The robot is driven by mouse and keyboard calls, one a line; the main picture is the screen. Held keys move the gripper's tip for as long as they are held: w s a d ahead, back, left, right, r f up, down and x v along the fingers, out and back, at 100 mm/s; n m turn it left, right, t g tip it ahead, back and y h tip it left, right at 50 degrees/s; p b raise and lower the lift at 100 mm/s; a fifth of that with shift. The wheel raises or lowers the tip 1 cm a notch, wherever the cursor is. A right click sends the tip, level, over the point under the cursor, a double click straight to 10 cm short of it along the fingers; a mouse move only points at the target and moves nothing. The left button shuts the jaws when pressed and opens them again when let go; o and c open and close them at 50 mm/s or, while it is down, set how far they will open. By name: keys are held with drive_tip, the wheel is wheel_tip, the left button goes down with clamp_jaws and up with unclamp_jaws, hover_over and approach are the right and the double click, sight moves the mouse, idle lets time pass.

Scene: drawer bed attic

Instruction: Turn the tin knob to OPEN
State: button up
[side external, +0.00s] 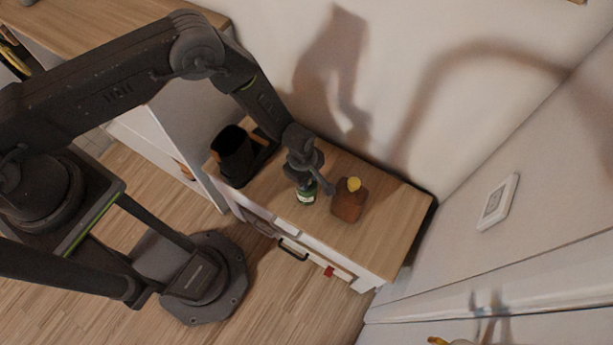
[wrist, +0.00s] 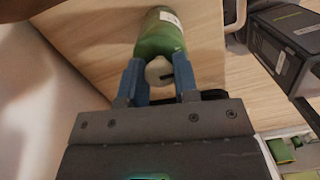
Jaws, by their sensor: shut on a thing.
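A green tin (side external: 307,193) with a pale label stands on the wooden cabinet top in the side view, partly hidden by my gripper (side external: 309,180). In the wrist view the green tin (wrist: 160,36) lies just beyond my fingers, with a white label at its upper edge. A pale round knob (wrist: 159,71) with a dark mark sits at its near end. My gripper (wrist: 160,82) has its two blue fingers on either side of the knob, shut on it. I cannot read any OPEN marking.
A brown bottle with a yellow cap (side external: 348,200) stands close to the right of the tin. A black container (side external: 236,155) stands to the left. The wooden cabinet top (side external: 395,220) is clear at the right. A drawer handle (side external: 292,250) is on the front.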

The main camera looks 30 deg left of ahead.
idle(0.3)
drive_tip(key=m, duration=0.5)
drive_tip(key=shift+g, duration=0.3)
drive_tip(key=m, duration=0.5)
drive_tip(key=shift+f+y, duration=0.1)
drive_tip(key=shift+y, duration=0.3)
drive_tip(key=m, duration=0.5)
drive_tip(key=shift+s+m+g+y, duration=0.1)
drive_tip(key=shift+m+g+y, duration=0.2)
drive_tip(key=m, duration=0.5)
drive_tip(key=shift+m+y, duration=0.3)
drive_tip(key=o, duration=0.8)
drive_tip(key=shift+o, duration=0.2)
